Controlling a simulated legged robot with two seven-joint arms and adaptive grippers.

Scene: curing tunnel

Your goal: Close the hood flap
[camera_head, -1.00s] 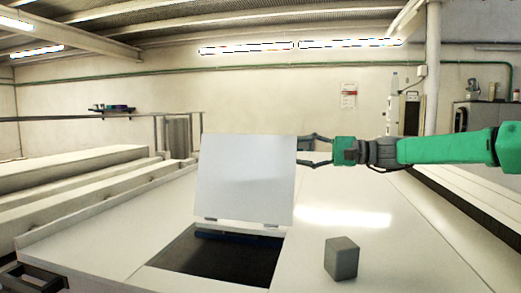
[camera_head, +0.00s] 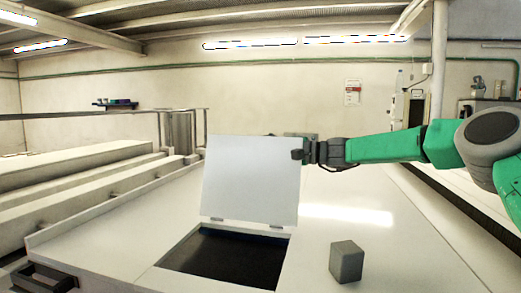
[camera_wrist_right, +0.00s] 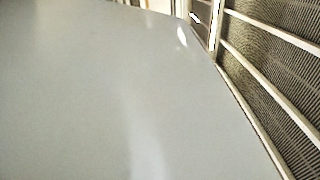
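The hood flap (camera_head: 250,180) is a pale square panel standing nearly upright at the far edge of a dark rectangular opening (camera_head: 225,258) in the white hood top. Two small hinges show along its lower edge. My right gripper (camera_head: 299,154) is at the flap's upper right edge. Its fingers are partly hidden by the flap, so whether they are open or shut is unclear. In the right wrist view a broad pale surface, apparently the flap (camera_wrist_right: 110,90), fills most of the picture at close range. My left gripper is not in view.
A grey cube (camera_head: 346,261) sits on the white top (camera_head: 390,255), right of the opening. A dark frame-like part (camera_head: 42,278) is at the lower left. A rail (camera_head: 110,111) and long pale ledges run along the left. The top between opening and cube is clear.

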